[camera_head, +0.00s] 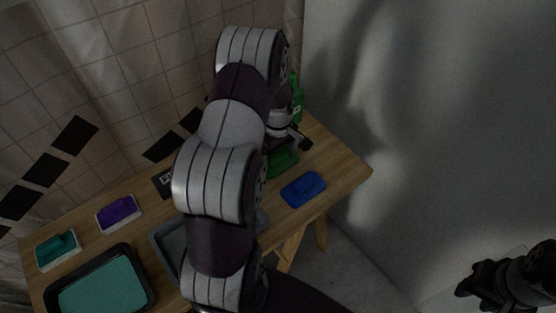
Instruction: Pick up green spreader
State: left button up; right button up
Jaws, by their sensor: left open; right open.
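The green spreader (284,163) lies on the wooden table, partly hidden behind my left arm. My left gripper (300,142) is open, just behind and above the green spreader in the picture. My arm hides part of this gripper, and I cannot tell whether it touches the spreader. My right gripper (470,287) is open and empty at the lower right, away from the table.
A blue spreader (303,188) lies near the right end of the wooden table (345,171). A green bottle (297,92) stands behind my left arm. Purple (119,211) and teal (57,250) blocks, a black tray (146,275) and a grey tray (170,243) are left.

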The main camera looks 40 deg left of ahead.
pick_arm(q)
jog(key=shift+s+r, duration=0.1)
jog(key=c, duration=1.1)
jog(key=shift+r, duration=0.1)
